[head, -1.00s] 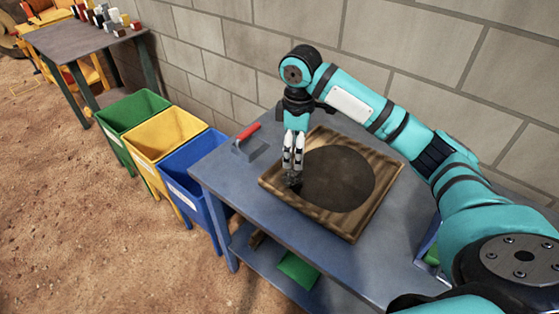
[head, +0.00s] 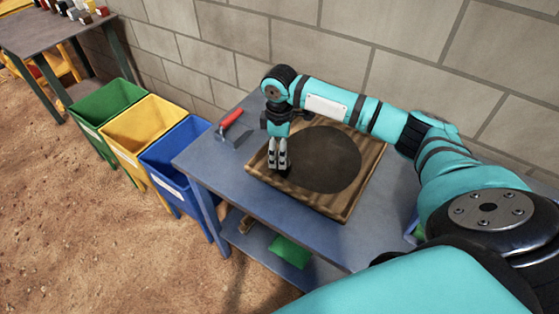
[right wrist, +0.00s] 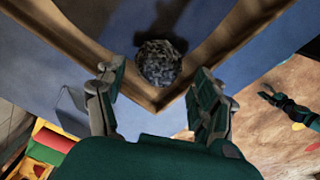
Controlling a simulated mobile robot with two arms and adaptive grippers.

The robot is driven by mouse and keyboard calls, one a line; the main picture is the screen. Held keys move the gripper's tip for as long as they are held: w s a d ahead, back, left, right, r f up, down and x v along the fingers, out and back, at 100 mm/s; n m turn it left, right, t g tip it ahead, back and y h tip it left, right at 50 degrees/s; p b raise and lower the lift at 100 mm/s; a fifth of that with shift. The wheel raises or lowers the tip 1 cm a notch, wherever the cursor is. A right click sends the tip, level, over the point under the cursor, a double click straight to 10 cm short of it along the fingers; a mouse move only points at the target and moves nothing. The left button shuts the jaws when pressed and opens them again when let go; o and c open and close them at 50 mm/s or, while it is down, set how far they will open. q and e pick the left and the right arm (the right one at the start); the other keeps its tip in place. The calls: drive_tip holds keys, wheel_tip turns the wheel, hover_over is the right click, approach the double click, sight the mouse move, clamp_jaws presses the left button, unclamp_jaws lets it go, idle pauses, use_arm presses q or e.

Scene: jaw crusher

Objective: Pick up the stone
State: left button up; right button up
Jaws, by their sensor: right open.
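The stone (right wrist: 158,62) is a rough, dark grey lump near the inside corner of the wooden tray. In the head view only a dark bit of it (head: 286,173) shows, by my right fingertips. My right gripper (head: 278,168) points down over the tray's left part. In the right wrist view it is open (right wrist: 157,72), one finger on each side of the stone, with gaps between. The tray has a wooden rim (head: 322,212) and a dark round patch (head: 325,160). A dark arm end, probably my left gripper (right wrist: 268,93), shows small at the right of the wrist view; its fingers are unclear.
The tray lies on a blue table (head: 205,165) against a block wall. Green (head: 106,100), yellow (head: 145,130) and blue (head: 181,160) bins stand left of the table. A green item (head: 290,251) is on the lower shelf.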

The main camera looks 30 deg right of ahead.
wheel_tip(320, 180, down, 4)
drive_tip(key=shift+r+p, duration=0.1)
drive_tip(key=shift+p, duration=0.25)
drive_tip(key=shift+f, duration=0.6)
drive_tip(key=c, duration=0.8)
drive_tip(key=shift+c, duration=1.3)
use_arm(q)
drive_tip(key=shift+s+r, duration=0.35)
drive_tip(key=shift+s, duration=0.45)
use_arm(e)
drive_tip(key=shift+w, duration=0.1)
drive_tip(key=shift+c, duration=0.5)
drive_tip(key=shift+r, duration=0.1)
